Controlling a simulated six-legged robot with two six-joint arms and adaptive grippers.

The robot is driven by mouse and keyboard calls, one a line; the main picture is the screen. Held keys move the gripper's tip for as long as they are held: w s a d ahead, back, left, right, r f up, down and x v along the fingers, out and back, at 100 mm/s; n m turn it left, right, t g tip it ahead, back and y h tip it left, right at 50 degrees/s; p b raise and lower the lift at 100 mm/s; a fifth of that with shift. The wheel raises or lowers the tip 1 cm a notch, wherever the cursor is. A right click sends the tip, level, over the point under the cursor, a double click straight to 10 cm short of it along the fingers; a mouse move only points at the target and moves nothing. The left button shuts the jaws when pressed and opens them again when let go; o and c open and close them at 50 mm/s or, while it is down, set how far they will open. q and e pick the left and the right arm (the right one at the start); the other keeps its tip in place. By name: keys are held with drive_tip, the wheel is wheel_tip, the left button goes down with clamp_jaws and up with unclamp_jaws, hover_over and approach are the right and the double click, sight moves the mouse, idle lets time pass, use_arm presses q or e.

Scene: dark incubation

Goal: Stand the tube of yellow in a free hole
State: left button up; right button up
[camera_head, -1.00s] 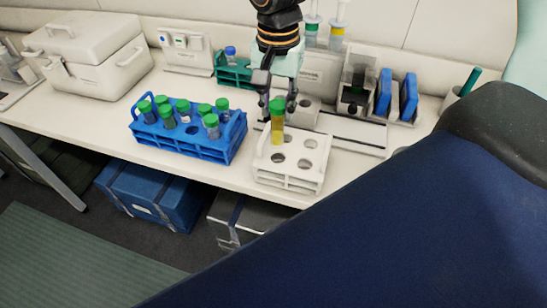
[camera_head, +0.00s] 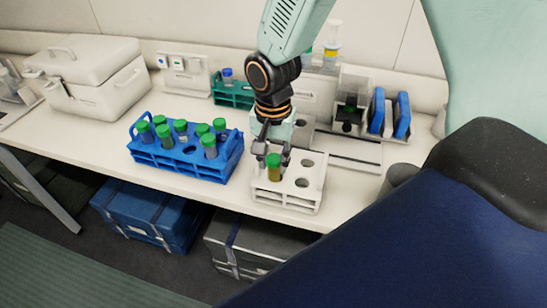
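The tube of yellow (camera_head: 274,172) has a green cap and stands about upright in a hole at the left of the white rack (camera_head: 285,203). Its lower part is hidden inside the rack. My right gripper (camera_head: 272,158) comes down from above, with its fingers on both sides of the cap; it looks shut on the tube. Other holes of the white rack, to the right and in front of the tube, show empty. The back of the rack is partly hidden by the gripper. My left gripper is not in view.
A blue rack (camera_head: 185,163) with several green-capped tubes stands close to the left. A teal rack (camera_head: 233,95) is behind. Blue-faced items (camera_head: 402,117) and a dark device (camera_head: 350,105) stand at the back right. The bench's front edge lies just before the white rack.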

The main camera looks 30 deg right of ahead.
drive_tip(key=shift+o, duration=0.7)
drive_tip(key=shift+w+f, duration=0.1)
drive_tip(key=shift+w, duration=0.05)
drive_tip(key=shift+s+d, duration=0.3)
wheel_tip(320, 180, up, 12)
drive_tip(key=shift+w+a, duration=0.2)
drive_tip(key=shift+a, duration=0.1)
drive_tip(key=shift+s+d, duration=0.1)
drive_tip(key=shift+s, duration=0.15)
drive_tip(key=shift+w, duration=0.2)
drive_tip(key=shift+s, duration=0.2)
drive_tip(key=shift+w, duration=0.2)
